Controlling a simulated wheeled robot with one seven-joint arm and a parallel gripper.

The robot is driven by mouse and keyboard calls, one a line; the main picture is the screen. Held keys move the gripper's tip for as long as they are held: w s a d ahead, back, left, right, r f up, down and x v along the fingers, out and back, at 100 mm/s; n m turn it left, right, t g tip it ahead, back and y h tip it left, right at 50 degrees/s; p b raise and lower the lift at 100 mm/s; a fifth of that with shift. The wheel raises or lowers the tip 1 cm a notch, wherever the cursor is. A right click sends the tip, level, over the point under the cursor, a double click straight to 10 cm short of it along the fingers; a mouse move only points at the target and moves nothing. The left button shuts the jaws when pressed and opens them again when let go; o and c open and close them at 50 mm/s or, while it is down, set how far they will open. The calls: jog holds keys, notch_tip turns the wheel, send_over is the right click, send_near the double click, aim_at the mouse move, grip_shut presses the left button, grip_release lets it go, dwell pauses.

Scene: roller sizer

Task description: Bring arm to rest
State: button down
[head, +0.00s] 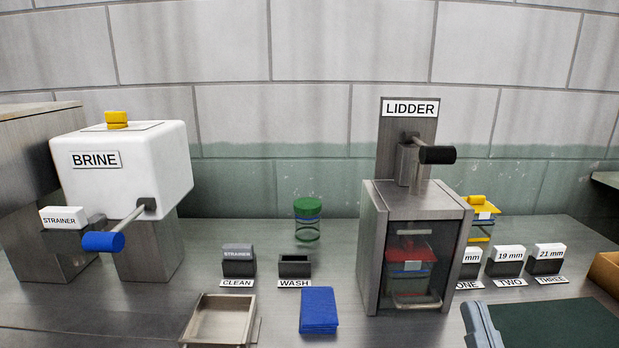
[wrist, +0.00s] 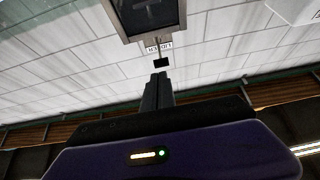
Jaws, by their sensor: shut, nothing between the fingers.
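My gripper (wrist: 160,77) shows in the wrist view, its two dark fingers shut together with nothing between them. It points toward the wall and the lidder, which appears upside down at the top of that view (wrist: 127,30). The gripper is clear of everything around it. The head view does not show the gripper.
In the head view, the lidder (head: 417,202) stands on the steel counter, with a red-topped container (head: 409,256) inside. The white brine tank (head: 150,165) is at left. A green-lidded jar (head: 307,207), blue cloth (head: 318,309) and metal tray (head: 221,318) lie between.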

jog(key=s+f+g+p, duration=0.1)
jog(key=s+f+g, duration=0.2)
jog(key=s+f, duration=0.3)
jog(key=s+f+g+p, duration=0.2)
jog(key=s+f, duration=0.4)
jog(key=s, duration=0.6)
jog(key=s+f+g+p, duration=0.2)
jog(key=s+f+g, duration=0.2)
jog(key=s, duration=0.5)
jog(key=shift+s+f, duration=0.4)
jog(key=shift+f, duration=0.55)
